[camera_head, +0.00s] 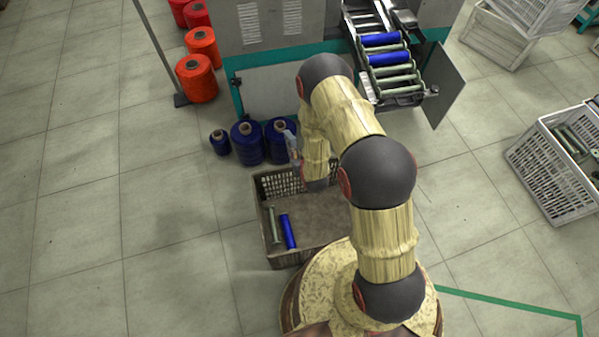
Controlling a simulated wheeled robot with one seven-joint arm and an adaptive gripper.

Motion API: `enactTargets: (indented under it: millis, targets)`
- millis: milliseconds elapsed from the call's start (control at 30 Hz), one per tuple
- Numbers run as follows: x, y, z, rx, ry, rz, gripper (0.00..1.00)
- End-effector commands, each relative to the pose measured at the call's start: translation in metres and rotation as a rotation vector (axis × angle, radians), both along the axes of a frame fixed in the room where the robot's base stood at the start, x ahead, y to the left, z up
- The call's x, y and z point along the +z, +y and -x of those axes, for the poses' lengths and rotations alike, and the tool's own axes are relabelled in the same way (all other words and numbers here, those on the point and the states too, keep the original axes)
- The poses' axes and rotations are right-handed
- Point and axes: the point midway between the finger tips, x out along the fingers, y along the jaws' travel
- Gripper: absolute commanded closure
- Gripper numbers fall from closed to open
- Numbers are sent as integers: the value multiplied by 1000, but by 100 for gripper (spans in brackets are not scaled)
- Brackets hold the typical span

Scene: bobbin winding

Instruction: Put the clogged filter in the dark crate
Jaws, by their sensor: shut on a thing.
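The dark crate (284,259) stands on the floor in front of my base, open at the top. A pale green tube (273,225) and a blue bobbin (288,231) lie in its left part. My forearm reaches down over the crate's back side and covers some of it. My gripper (292,144) is mostly hidden behind my forearm; a small grey-blue part shows at its left, near the crate's back rim. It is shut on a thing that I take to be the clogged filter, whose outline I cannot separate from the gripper.
Blue yarn spools (247,143) stand just behind the crate. Orange spools (196,78) stand at the back left. A machine with a roller chute (387,62) is behind my arm. A white crate (552,167) is at the right. The floor at left is clear.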

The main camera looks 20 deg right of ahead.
Motion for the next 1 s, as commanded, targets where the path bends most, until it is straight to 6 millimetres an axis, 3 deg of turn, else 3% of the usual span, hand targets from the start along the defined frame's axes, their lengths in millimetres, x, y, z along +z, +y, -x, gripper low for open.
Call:
enactTargets:
  millis: [267, 600, 1000]
  targets:
    - [-24, 0, 8, 9, 332, -6, 100]
    - [-47, 8, 44, 19, 699, -9, 100]
    - [-51, 18, 81, 20, 894, -9, 100]
